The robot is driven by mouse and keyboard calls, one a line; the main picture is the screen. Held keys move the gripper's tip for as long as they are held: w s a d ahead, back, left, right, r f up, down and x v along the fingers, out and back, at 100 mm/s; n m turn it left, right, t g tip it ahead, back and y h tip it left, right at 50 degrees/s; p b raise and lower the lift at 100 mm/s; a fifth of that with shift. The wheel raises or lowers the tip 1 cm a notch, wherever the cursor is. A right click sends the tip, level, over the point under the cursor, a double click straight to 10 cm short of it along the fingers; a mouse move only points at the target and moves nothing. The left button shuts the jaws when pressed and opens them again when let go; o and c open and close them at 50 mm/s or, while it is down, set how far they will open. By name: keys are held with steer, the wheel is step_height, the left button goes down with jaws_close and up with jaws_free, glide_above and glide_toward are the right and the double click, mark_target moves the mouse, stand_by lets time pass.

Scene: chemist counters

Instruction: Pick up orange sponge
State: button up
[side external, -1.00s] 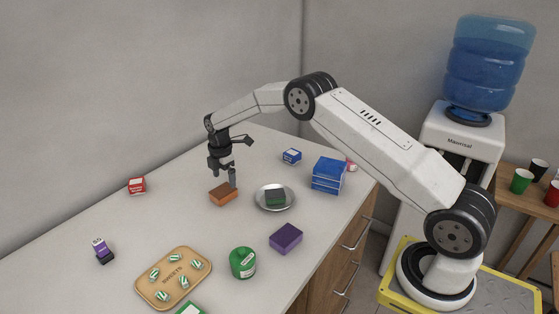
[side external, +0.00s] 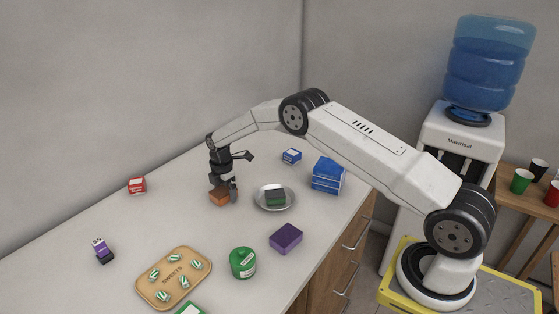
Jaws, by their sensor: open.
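The orange sponge (side external: 217,199) is a small block lying on the white counter, left of the round metal dish. My gripper (side external: 223,190) points down over the sponge and is open. Its fingers are low, at about the sponge's height, and one finger shows at the sponge's right side. The gripper hides the top and right part of the sponge. Whether the fingers touch it I cannot tell.
A metal dish (side external: 260,204) with a dark green block (side external: 275,197) stands close on the right. A purple block (side external: 286,239), a green jar (side external: 243,263) and a sweets tray (side external: 149,290) lie nearer. A blue stack (side external: 328,176) stands at the right edge. The counter left of the sponge is clear.

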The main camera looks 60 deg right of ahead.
mark_target(225, 189)
steer(key=shift+c, duration=0.2)
steer(key=c, duration=1)
steer(key=shift+r, duration=0.15)
steer(key=shift+r, duration=1.45)
steer(key=shift+s+a+r, duration=0.3)
steer(key=shift+s+r, duration=1.35)
steer(key=shift+s, duration=0.65)
steer(key=shift+s+a+r, duration=0.25)
steer(key=shift+s+r, duration=1.35)
steer(key=shift+s, duration=0.75)
steer(key=shift+s+a+r, duration=0.3)
steer(key=shift+s+r, duration=1.35)
steer(key=shift+s, duration=0.65)
